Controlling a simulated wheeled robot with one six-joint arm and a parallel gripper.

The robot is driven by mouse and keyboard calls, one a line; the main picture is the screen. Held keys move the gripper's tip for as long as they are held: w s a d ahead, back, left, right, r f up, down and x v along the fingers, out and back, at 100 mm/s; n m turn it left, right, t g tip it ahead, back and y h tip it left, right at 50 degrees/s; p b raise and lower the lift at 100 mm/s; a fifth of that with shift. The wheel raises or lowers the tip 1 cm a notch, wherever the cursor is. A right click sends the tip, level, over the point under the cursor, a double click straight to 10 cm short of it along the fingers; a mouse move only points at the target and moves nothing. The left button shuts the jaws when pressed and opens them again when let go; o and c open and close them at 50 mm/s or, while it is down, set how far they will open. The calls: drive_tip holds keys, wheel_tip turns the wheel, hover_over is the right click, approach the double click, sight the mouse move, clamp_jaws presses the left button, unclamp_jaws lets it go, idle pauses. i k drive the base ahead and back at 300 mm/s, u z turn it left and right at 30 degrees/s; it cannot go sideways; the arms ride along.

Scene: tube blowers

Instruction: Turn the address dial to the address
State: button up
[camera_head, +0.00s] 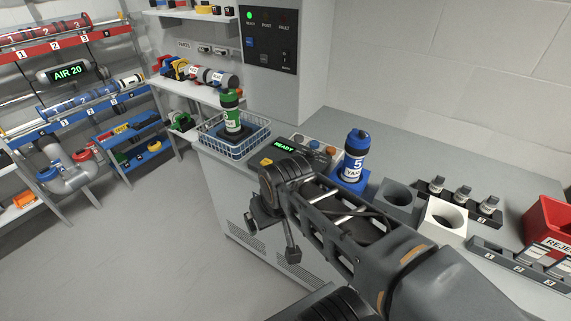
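A green canister (232,114) stands in a wire basket (262,134).
A dark panel (270,38) with a lit green lamp is on the back wall. Grey and white sockets (441,222), small grey-capped bottles (463,196) and a red bin (552,222) stand right. Tube racks (62,103) stand left. The floor left is clear.

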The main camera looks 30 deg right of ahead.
sight(309, 156)
drive_tip(key=u, duration=1.35)
drive_tip(key=i, duration=1.3)
drive_tip(key=z, duration=3.1)
drive_tip(key=i, duration=0.5)
drive_tip(key=u, duration=0.05)
